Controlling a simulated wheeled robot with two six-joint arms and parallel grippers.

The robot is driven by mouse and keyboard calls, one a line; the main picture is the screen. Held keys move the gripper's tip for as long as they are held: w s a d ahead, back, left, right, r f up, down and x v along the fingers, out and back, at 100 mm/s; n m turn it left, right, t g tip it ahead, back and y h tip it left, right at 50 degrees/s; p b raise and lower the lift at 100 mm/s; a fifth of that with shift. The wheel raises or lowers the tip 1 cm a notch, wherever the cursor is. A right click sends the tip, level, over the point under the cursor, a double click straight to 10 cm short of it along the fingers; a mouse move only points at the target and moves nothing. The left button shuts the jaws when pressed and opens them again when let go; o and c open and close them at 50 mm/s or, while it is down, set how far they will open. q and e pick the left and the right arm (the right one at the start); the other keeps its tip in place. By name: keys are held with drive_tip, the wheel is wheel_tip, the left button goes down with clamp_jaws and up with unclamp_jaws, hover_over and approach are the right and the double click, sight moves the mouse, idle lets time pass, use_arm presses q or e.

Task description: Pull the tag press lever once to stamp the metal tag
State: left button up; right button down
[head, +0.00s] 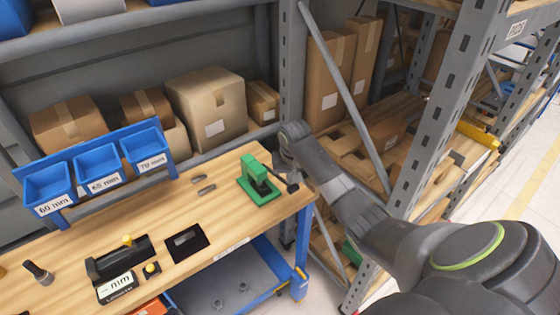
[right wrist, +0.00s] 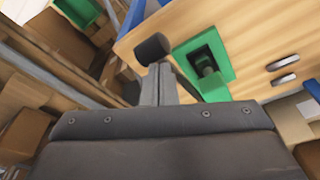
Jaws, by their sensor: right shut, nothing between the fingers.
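The green tag press (head: 260,183) stands at the right end of the wooden bench. Its dark lever ends in a black knob (head: 292,187) on the press's right side. In the right wrist view the press (right wrist: 212,62) is just beyond my right gripper (right wrist: 160,72), and the black knob (right wrist: 151,48) is right by the fingertips. The fingers are shut with nothing between them; I cannot tell whether they touch the lever. Two small metal tags (head: 204,179) lie on the bench left of the press. I cannot make out a tag in the press. My left gripper is not in view.
Blue bins (head: 98,178) labelled in mm stand at the bench's back left. A black gauge device (head: 118,262) and a black plate (head: 186,242) with a slot lie at the front. Grey shelving (head: 292,60) with cardboard boxes rises close behind and to the right.

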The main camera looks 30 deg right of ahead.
drive_tip(key=shift+w+p+v, duration=0.2)
drive_tip(key=shift+p+v, duration=0.65)
drive_tip(key=shift+v, duration=0.25)
drive_tip(key=w+d+v, duration=0.1)
drive_tip(key=w+v, duration=0.1)
drive_tip(key=v, duration=0.8)
drive_tip(key=shift+r, duration=0.45)
drive_tip(key=shift+s+d, duration=0.1)
